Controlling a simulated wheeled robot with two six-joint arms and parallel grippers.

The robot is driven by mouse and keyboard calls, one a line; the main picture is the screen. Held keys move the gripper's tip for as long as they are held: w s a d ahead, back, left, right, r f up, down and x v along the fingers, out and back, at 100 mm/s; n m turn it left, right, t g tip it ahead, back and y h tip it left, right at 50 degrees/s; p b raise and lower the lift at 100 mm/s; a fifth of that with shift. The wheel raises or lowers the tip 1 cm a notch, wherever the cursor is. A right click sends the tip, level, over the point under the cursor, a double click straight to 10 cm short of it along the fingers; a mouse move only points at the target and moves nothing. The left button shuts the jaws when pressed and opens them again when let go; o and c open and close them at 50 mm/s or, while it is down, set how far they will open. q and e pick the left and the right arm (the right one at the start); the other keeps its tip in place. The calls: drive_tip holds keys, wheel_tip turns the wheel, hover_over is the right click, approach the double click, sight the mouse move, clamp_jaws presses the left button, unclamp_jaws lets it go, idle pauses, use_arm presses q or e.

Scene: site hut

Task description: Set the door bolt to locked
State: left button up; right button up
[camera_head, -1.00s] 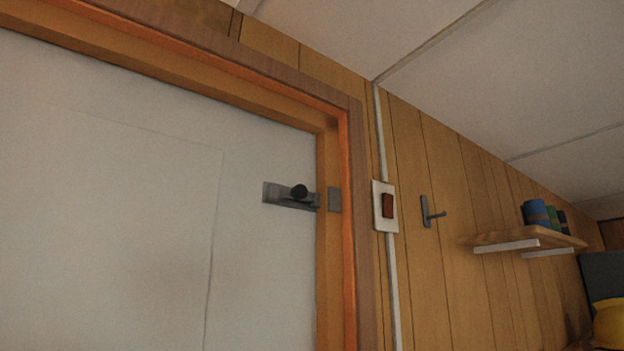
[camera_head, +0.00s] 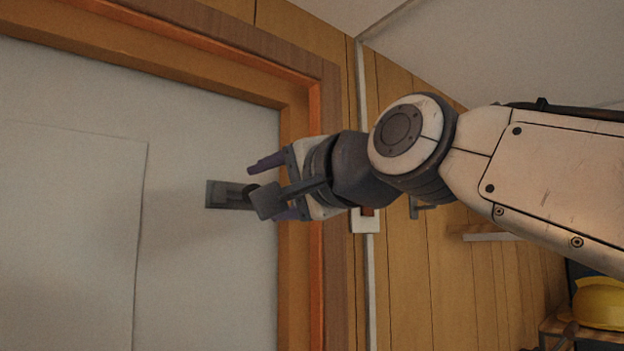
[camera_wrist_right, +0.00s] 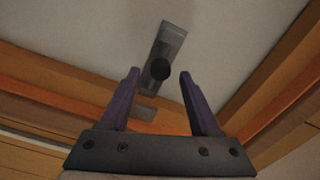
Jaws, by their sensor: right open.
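The grey door bolt (camera_head: 226,195) is mounted on the white door near its right edge. It also shows in the wrist view (camera_wrist_right: 171,42), with its round black knob (camera_wrist_right: 160,69) between my fingertips. My right gripper (camera_head: 264,191) is open at the bolt's right end, one finger above and one below. It also shows open in the wrist view (camera_wrist_right: 159,73); I see no finger touching the knob. The grey catch plate (camera_wrist_right: 144,112) is on the frame, hidden behind my gripper in the head view. My left gripper is out of view.
The wooden door frame (camera_head: 294,125) stands right of the bolt, beside my gripper. A switch plate (camera_head: 365,222) and a wall hook (camera_head: 421,210) are partly behind my arm. A yellow helmet (camera_head: 601,303) is at lower right. The door left of the bolt is clear.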

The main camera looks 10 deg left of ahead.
drive_tip(key=shift+p+x, duration=0.5)
drive_tip(key=shift+x, duration=1.05)
drive_tip(key=shift+c, duration=0.2)
clamp_jaws()
